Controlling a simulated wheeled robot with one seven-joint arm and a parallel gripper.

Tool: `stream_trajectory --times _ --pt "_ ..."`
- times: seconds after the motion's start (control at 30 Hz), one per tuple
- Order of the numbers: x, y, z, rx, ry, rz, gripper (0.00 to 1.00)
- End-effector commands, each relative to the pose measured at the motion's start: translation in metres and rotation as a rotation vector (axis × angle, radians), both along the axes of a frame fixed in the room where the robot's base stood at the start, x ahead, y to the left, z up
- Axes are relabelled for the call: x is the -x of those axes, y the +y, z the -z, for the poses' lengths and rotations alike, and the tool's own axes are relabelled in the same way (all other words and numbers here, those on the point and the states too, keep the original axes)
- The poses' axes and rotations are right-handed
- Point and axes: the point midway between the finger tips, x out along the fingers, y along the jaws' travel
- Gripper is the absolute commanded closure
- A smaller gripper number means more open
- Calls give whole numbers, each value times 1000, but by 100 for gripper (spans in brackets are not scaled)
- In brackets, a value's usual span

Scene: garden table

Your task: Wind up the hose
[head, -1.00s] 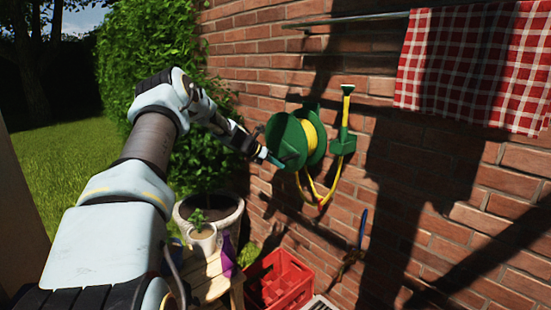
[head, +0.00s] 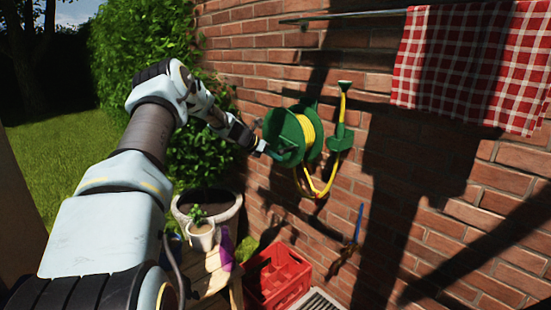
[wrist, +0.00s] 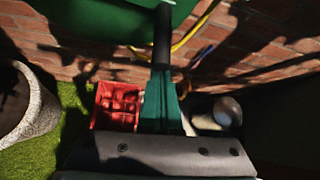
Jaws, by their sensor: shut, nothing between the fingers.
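The green hose reel (head: 287,138) is mounted on the brick wall, with yellow hose (head: 308,132) wound on its drum. A loop of hose hangs below it and rises to a green nozzle and holder (head: 341,137) on the right. My gripper (head: 266,150) is at the reel's front left side, by the crank. In the wrist view my teal fingers (wrist: 162,100) are together, with nothing between them. A dark crank handle (wrist: 162,35) stands just beyond the fingertips, in line with them; I cannot tell whether they touch. The green reel (wrist: 120,15) fills the top there.
Below are a red crate (head: 275,278), a wooden table (head: 208,272) with a potted plant (head: 200,235) and a purple bottle (head: 226,250), and a large stone planter (head: 235,208). A checked cloth (head: 470,65) hangs from a rail at upper right. A blue-handled tool hangs on the wall (head: 358,225).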

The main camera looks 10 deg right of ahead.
Motion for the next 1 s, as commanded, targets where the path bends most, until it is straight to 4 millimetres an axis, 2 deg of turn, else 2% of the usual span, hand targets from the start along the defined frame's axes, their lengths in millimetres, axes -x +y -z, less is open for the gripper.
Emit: stream_trajectory --times 0.17,0.27,0.4,0.63,0.87,0.97,1.0 --pt "4 -4 22 0 3 3 100" --pt "8 -8 44 1 5 4 100" --pt "13 18 21 0 -3 1 100" --pt "24 52 -6 -1 -1 3 100" --pt "31 68 -20 -7 -4 10 100" --pt "44 72 -21 -65 -45 66 100" --pt "54 75 -20 -111 -77 110 100"
